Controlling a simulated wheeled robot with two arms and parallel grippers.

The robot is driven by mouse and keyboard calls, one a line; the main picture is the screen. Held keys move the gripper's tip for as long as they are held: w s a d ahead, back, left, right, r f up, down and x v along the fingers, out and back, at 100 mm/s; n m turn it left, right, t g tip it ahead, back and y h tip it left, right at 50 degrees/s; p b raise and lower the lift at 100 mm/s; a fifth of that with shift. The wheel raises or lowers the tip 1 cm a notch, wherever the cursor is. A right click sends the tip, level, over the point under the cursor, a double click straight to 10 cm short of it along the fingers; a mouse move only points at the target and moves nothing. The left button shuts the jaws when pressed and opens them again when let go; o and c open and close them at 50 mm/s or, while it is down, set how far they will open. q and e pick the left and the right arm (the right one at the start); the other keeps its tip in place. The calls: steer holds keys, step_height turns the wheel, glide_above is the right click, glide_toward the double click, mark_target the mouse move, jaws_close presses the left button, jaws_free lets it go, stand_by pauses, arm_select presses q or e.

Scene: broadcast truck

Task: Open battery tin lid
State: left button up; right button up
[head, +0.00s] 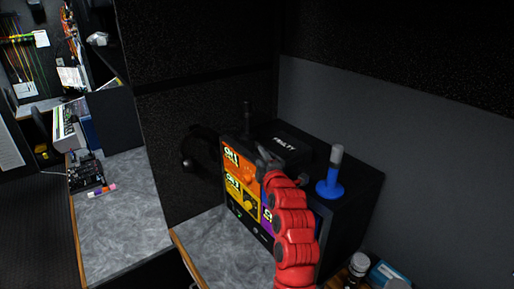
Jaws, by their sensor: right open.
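A small dark tin with white lettering that reads like "FAULTY" (291,138) sits on top of a black equipment case (352,196). It appears to be the battery tin, and its lid looks shut. My right gripper (266,158) is open at the near left side of the tin, close to its front edge. I cannot tell whether it touches the lid. My red right arm comes up from the bottom and hides part of the case's front. My left gripper is not in view.
The case front has orange and yellow channel panels (243,168). A blue-based upright object (331,178) stands on the case right of the tin. Small jars (358,264) and a blue box (390,273) lie at lower right. The grey counter (125,215) at left is mostly clear.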

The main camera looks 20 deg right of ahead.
steer(key=shift+w, duration=0.15)
steer(key=shift+s+r, duration=0.15)
steer(key=shift+s, duration=0.1)
steer(key=shift+c, duration=1)
steer(key=shift+w, duration=0.1)
jaws_close()
